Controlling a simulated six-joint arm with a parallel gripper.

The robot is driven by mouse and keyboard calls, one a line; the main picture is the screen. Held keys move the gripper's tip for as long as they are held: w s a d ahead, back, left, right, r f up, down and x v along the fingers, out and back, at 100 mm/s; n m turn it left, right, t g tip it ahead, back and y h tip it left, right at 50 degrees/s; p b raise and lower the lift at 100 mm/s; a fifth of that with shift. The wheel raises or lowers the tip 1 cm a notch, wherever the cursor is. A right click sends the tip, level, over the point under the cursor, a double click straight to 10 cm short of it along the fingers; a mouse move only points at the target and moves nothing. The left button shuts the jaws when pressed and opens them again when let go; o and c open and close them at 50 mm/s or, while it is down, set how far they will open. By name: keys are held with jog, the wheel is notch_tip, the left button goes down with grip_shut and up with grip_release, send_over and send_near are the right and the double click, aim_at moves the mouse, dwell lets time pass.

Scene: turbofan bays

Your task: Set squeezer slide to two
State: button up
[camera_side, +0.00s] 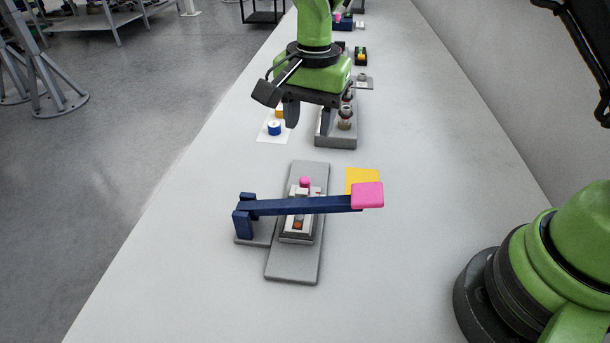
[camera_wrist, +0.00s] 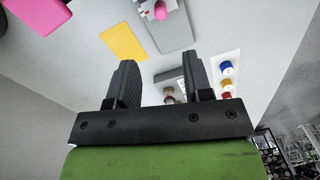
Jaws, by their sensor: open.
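The squeezer has a dark blue lever (camera_side: 290,207) hinged at a post on the left, with a pink block (camera_side: 367,195) at its right end. The lever crosses above a small grey unit (camera_side: 298,236) on a long grey base plate (camera_side: 293,268). A pink knob (camera_side: 305,181) stands on the unit behind the lever. The lever hides part of the unit and any slide markings. In the wrist view the pink block (camera_wrist: 36,12) and pink knob (camera_wrist: 160,10) show at the top edge. My gripper (camera_side: 309,130) is open and empty, above and behind the squeezer, apart from it.
A yellow square (camera_side: 362,177) lies behind the pink block. A grey holder (camera_side: 336,138) with round brown pieces stands beneath my gripper. A white card (camera_side: 266,138) with blue and yellow knobs lies left of it. The bench in front is clear.

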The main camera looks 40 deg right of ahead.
aim_at(302, 190)
jog(key=f, duration=0.3)
jog(key=shift+w+a+f, duration=0.1)
jog(key=shift+w+a, duration=0.1)
jog(key=shift+a, duration=0.05)
notch_tip(302, 190, down, 9)
jog(key=shift+f, duration=0.1)
grip_shut()
jog(key=shift+s+a, duration=1.2)
